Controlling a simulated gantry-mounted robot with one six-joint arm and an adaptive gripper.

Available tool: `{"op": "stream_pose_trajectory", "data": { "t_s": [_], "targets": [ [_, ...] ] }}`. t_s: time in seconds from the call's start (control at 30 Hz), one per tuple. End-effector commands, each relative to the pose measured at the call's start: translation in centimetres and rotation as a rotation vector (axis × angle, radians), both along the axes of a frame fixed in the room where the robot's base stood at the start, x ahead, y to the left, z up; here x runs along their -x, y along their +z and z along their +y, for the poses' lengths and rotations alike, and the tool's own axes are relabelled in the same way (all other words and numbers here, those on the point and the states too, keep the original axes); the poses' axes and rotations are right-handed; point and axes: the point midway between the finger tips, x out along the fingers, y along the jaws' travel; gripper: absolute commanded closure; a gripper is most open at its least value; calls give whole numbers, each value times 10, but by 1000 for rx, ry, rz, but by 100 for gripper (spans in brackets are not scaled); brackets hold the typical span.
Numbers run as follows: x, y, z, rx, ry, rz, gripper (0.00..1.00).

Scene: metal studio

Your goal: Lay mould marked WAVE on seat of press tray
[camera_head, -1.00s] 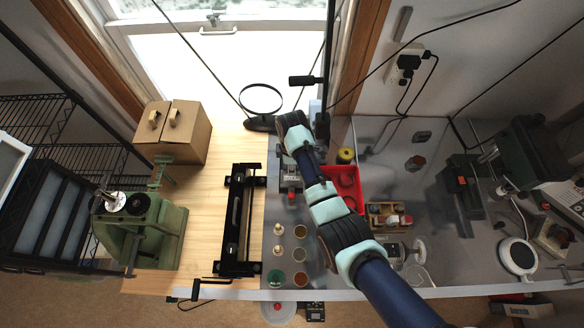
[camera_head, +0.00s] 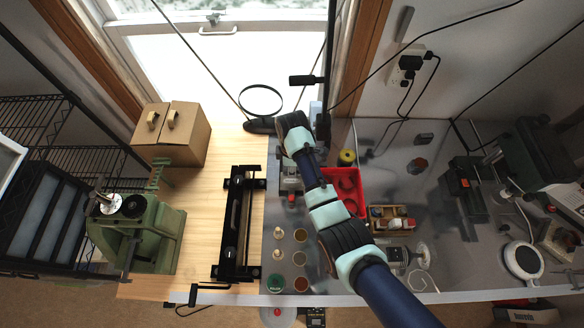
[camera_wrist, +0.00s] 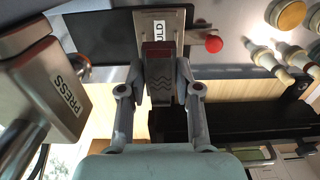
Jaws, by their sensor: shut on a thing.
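In the wrist view my gripper (camera_wrist: 162,90) is shut on a small dark block, the WAVE mould (camera_wrist: 161,72), with zigzag wave lines on its face. Beyond it is a pale metal plate of the press tray (camera_wrist: 178,22), with a partly covered label ending in "LD" and a red knob (camera_wrist: 213,43) at its right. I cannot tell whether the mould touches the plate. In the head view the press (camera_head: 290,182) shows below my wrist; my fingers and the mould are hidden there.
In the head view a red bin (camera_head: 347,190) and a wooden tray (camera_head: 390,218) are right of the press. Several small cups and pegs (camera_head: 279,232) stand in front of it. A black frame tool (camera_head: 238,225) is at left. Bare wood lies between it and the cardboard box (camera_head: 172,133).

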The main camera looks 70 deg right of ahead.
Motion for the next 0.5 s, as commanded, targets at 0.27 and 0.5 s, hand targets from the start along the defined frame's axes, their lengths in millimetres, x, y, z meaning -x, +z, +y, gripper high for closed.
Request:
{"op": "stream_pose_trajectory", "data": {
  "t_s": [0.27,0.5],
  "targets": [
    [0,-15,0,1,0,0,100],
    [0,-29,0,0,0,0,100]
  ]
}}
